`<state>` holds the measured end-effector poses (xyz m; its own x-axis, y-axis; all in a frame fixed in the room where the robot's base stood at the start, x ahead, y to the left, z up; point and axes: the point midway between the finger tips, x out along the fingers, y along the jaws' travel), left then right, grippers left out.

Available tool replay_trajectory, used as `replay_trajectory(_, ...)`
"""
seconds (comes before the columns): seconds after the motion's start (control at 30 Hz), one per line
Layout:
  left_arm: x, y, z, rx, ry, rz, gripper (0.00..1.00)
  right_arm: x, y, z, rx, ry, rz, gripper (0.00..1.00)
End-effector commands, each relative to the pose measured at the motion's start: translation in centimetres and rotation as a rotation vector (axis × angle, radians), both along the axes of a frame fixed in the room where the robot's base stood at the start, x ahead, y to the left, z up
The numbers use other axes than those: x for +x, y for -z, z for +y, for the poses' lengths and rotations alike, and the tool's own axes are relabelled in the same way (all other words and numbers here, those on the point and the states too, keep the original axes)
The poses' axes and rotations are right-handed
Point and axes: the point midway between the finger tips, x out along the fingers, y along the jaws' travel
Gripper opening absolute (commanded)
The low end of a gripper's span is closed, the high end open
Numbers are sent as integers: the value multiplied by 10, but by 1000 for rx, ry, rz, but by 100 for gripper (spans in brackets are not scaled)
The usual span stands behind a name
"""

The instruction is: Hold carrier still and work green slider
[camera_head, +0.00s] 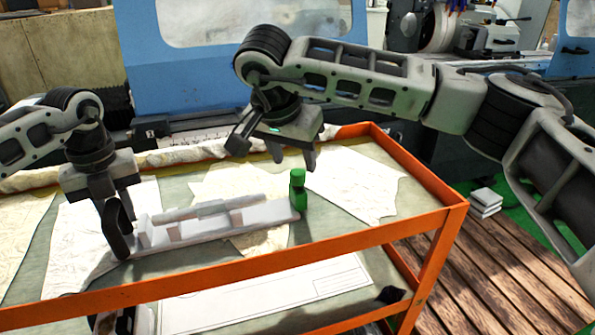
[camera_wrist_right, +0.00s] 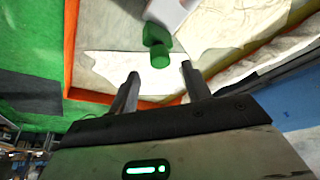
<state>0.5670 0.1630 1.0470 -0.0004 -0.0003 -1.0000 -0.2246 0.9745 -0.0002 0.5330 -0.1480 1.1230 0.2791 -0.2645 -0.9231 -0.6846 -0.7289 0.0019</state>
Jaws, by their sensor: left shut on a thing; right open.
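The carrier (camera_head: 200,220) is a long pale grey-white piece lying on the papers of the cart top. My left gripper (camera_head: 118,245) is shut on the carrier's left end. The green slider (camera_head: 298,192) stands upright at the carrier's right end. My right gripper (camera_head: 275,155) is open and empty, above and to the left of the green slider in the head view. In the right wrist view the green slider (camera_wrist_right: 157,48) shows beyond and between the two open fingers (camera_wrist_right: 160,88), apart from them. A corner of the carrier (camera_wrist_right: 172,12) shows at the top there.
The cart has an orange frame (camera_head: 440,215) with a raised rim around its top. Paper sheets (camera_head: 355,187) lie flat on the top. A blue machine (camera_head: 205,90) stands close behind. The lower shelf holds a white box (camera_head: 265,300).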

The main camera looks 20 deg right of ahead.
Motion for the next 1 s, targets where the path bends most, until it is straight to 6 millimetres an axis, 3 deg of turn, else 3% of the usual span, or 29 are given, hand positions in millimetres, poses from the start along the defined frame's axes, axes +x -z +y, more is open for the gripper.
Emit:
replay_trajectory(0.1,1,-1,1,1,-4,-3,0,6,22,-7,0,3,4,48)
replay_trajectory(0.3,1,-1,1,1,-4,-3,0,12,42,-12,2,1,1,48)
replay_trajectory(0.67,1,-1,1,1,-4,-3,0,14,47,-13,2,1,1,48)
replay_trajectory(0.87,1,-1,1,1,-4,-3,0,14,47,-13,2,1,1,0)
replay_trajectory(1.0,1,-1,1,1,-5,-3,0,14,47,-10,2,0,1,0)
